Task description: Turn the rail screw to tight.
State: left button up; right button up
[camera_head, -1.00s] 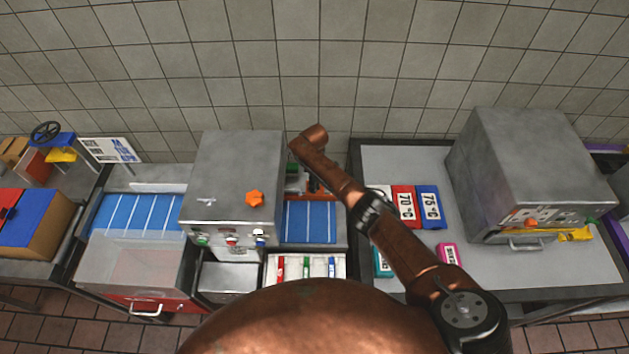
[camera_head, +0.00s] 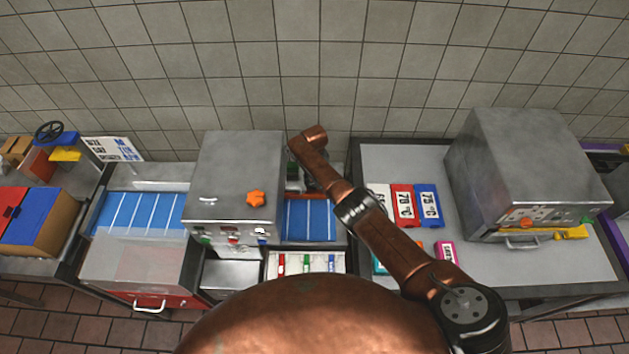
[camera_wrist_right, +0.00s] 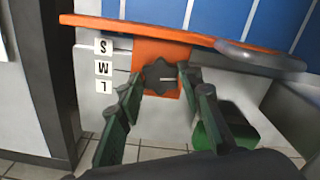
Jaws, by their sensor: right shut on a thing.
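The dark grey lobed screw knob (camera_wrist_right: 160,77) sits on an orange block of the rail (camera_wrist_right: 150,35) in the right wrist view. A light line marks its face. My right gripper (camera_wrist_right: 161,84) has its green fingers on either side of the knob, shut on it. In the head view my right arm (camera_head: 340,190) reaches over the blue slatted conveyor (camera_head: 310,221) and largely hides the gripper and screw. My left gripper is not in view.
A grey machine box with an orange knob (camera_head: 256,198) stands left of the arm. A tray of coloured markers (camera_head: 305,264) lies in front. Temperature cards (camera_head: 403,204) and a second grey machine (camera_head: 525,165) are on the right table. A green part (camera_wrist_right: 222,125) is close to the fingers.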

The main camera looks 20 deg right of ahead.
jog(key=shift+m, duration=0.8)
jog(key=o, duration=1.2)
jog(key=shift+c, duration=0.2)
jog(key=shift+r, duration=0.1)
notch_tip(320, 180, up, 12)
